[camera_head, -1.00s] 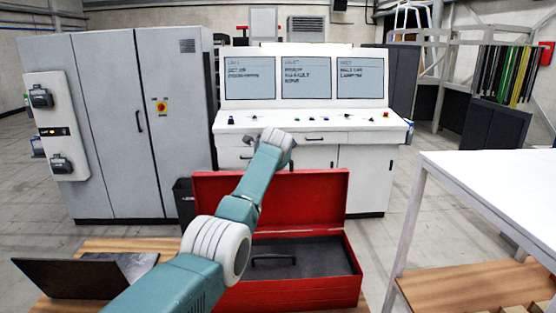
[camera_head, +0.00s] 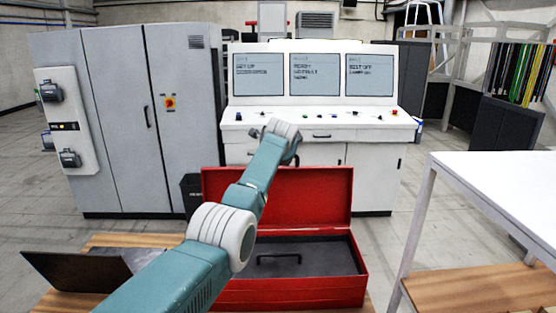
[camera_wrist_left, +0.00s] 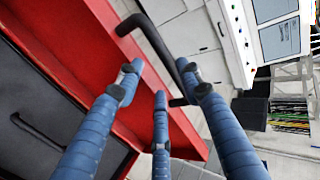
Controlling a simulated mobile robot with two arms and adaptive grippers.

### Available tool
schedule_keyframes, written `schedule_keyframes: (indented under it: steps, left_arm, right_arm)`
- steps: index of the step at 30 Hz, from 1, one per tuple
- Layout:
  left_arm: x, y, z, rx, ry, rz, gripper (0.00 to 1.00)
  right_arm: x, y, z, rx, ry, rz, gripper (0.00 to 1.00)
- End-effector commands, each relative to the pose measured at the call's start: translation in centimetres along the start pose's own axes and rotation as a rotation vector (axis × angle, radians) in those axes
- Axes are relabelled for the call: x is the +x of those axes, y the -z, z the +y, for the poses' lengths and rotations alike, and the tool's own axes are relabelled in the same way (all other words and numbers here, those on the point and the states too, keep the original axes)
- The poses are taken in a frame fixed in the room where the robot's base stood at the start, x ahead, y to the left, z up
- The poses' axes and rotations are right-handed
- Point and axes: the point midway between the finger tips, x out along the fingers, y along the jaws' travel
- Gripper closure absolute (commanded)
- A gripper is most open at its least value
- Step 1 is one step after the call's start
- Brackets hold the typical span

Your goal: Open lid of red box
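The red box (camera_head: 290,294) stands at the front centre in the head view. Its red lid (camera_head: 320,195) is up, roughly upright at the back, and the dark tray with a black handle (camera_head: 279,257) shows inside. My left arm crosses in front of the box. My left gripper (camera_head: 291,152) is just above the lid's top edge, mostly hidden by its wrist. In the left wrist view, its three blue fingers (camera_wrist_left: 160,85) are spread beside the red lid (camera_wrist_left: 85,40). A black bar handle (camera_wrist_left: 155,42) lies past and between the fingertips; contact is unclear. My right gripper is not in view.
A white control console (camera_head: 315,120) with screens stands behind the box, and a grey cabinet (camera_head: 125,120) is at left. A dark open panel (camera_head: 75,268) lies on the wooden surface left of the box. A white table (camera_head: 500,185) is at right, with floor between.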

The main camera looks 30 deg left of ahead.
Motion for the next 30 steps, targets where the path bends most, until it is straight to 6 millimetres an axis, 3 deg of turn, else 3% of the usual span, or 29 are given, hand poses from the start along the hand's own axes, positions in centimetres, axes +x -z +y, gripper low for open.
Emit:
schedule_keyframes:
  steps: [11, 30]
  left_arm:
    - [-1.6, 0.1, 0.1, -0.001, 0.001, 0.000, 0.63]
    - [-11.0, -0.1, 0.0, 0.000, 0.003, 0.000, 0.63]
  right_arm:
    - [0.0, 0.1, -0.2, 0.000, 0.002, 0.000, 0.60]
    - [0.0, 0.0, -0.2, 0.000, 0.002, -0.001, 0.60]
